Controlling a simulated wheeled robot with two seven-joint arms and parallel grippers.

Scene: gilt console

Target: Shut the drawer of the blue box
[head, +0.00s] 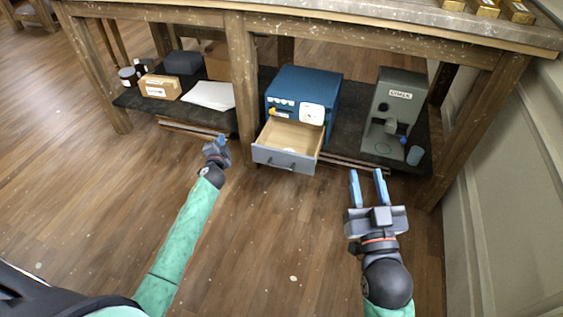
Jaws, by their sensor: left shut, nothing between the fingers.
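The blue box (305,85) stands on the dark lower shelf of a wooden table. Its drawer (284,160) is pulled out toward me, with a blue-grey front and a pale, mostly bare inside with a small light item in it. My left gripper (217,143) is shut and empty, to the left of the drawer front and apart from it. My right gripper (366,174) is open and empty, its two blue fingers pointing at the shelf, to the right of the drawer and apart from it.
A cardboard box (160,87) and white paper (209,95) lie left. A table leg (242,80) rises beside the blue box. The floor in front is clear.

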